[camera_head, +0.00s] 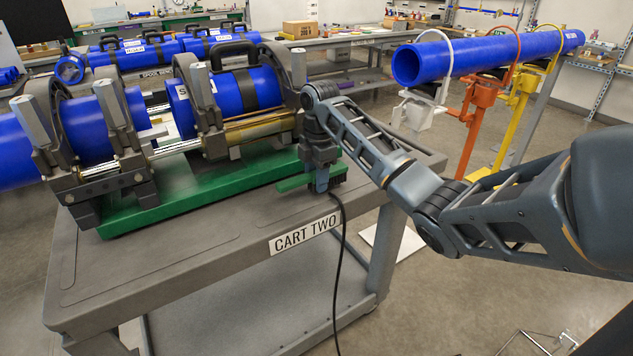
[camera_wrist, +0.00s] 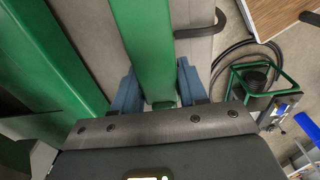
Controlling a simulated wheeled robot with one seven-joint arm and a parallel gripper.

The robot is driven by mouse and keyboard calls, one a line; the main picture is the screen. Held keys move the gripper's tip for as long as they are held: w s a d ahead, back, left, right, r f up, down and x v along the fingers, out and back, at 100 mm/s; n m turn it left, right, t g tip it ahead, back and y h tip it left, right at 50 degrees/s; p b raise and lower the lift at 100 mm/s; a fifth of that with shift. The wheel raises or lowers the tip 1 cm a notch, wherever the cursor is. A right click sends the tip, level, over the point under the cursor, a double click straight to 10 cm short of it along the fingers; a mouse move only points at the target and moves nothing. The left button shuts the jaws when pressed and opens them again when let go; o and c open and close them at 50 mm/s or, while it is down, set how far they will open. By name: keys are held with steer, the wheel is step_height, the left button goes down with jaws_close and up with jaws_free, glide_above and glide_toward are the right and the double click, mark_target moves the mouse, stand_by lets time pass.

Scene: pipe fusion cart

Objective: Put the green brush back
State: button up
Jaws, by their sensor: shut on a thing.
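The green brush (camera_head: 295,184) shows as a flat green bar in the head view, level above the right end of the cart top. My gripper (camera_head: 322,181) points down and is shut on the green brush. In the wrist view the brush (camera_wrist: 148,40) runs between the two blue fingers of my gripper (camera_wrist: 159,85), over the grey cart top. Its bristles cannot be made out. Whether it touches the cart top is hard to tell.
The pipe fusion machine (camera_head: 215,145) stands on its green base (camera_head: 150,212) just left of my gripper. The cart (camera_head: 190,262) is labelled CART TWO. A black cable (camera_head: 341,265) hangs near the gripper. A blue pipe (camera_head: 480,55) rests on stands at back right.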

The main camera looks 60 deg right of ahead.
steer(key=shift+f, duration=0.65)
steer(key=shift+f, duration=0.2)
steer(key=o, duration=1.2)
steer(key=shift+r, duration=0.15)
steer(key=r+p, duration=0.1)
steer(key=r, duration=0.3)
steer(key=r+p, duration=0.1)
steer(key=r, duration=0.3)
steer(key=r+p, duration=0.1)
steer(key=r, duration=0.3)
steer(key=shift+s+d, duration=0.2)
steer(key=shift+d, duration=0.05)
steer(key=shift+w+a, duration=0.1)
